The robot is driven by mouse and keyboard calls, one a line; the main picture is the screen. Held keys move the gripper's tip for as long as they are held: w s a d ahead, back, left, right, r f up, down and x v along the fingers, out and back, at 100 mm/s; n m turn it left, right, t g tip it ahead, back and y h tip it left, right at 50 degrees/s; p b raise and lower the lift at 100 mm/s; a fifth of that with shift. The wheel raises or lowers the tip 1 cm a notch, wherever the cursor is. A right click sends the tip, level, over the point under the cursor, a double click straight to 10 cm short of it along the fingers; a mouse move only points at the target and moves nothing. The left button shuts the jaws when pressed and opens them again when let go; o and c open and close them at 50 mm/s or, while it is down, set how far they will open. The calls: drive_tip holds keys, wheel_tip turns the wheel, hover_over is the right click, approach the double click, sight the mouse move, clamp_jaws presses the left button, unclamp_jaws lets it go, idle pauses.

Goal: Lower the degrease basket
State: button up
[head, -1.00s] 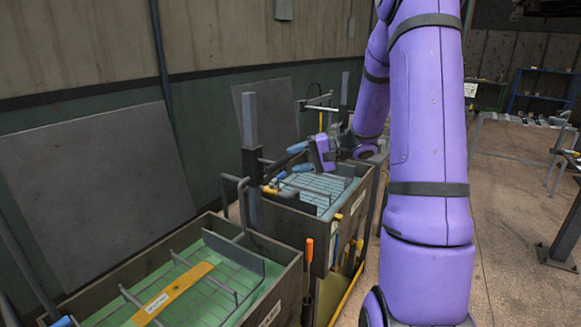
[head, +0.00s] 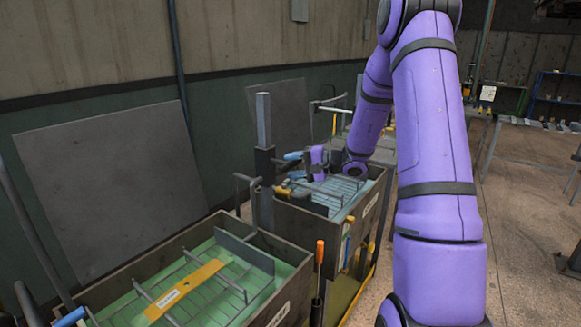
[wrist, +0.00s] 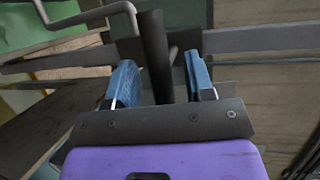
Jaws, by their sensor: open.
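Two tanks show in the head view, each with a wire basket; I cannot read which is degrease. The near basket (head: 215,300) lies over green liquid with a yellow tag bar (head: 184,290). The far basket (head: 345,187) is at pale blue liquid. A dark upright post (head: 264,120) with a bracket stands between the tanks. My gripper (head: 293,168) is open above the far tank, just right of the post. In the wrist view, its blue fingers (wrist: 160,82) stand apart on either side of a dark bar (wrist: 154,50). I cannot tell whether they touch it.
A grey panel (head: 110,185) leans on the wall at left. An orange-handled tool (head: 320,255) stands at the near tank's right corner. A bent grey rod (head: 245,188) rises left of the post. Open floor (head: 510,230) lies to the right.

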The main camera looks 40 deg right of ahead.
drive_tip(key=shift+w+a+f, duration=0.1)
drive_tip(key=shift+w+a, duration=0.25)
drive_tip(key=shift+w, duration=0.05)
clamp_jaws()
wheel_tip(320, 180, down, 17)
drive_tip(key=shift+s+r, duration=0.2)
idle(0.4)
drive_tip(key=shift+f, duration=0.1)
drive_tip(key=shift+c, duration=0.6)
unclamp_jaws()
drive_tip(key=shift+o, duration=0.6)
drive_tip(key=shift+w, duration=0.1)
drive_tip(key=v, duration=1)
drive_tip(key=shift+s+d+r, duration=0.25)
drive_tip(key=shift+s, duration=0.05)
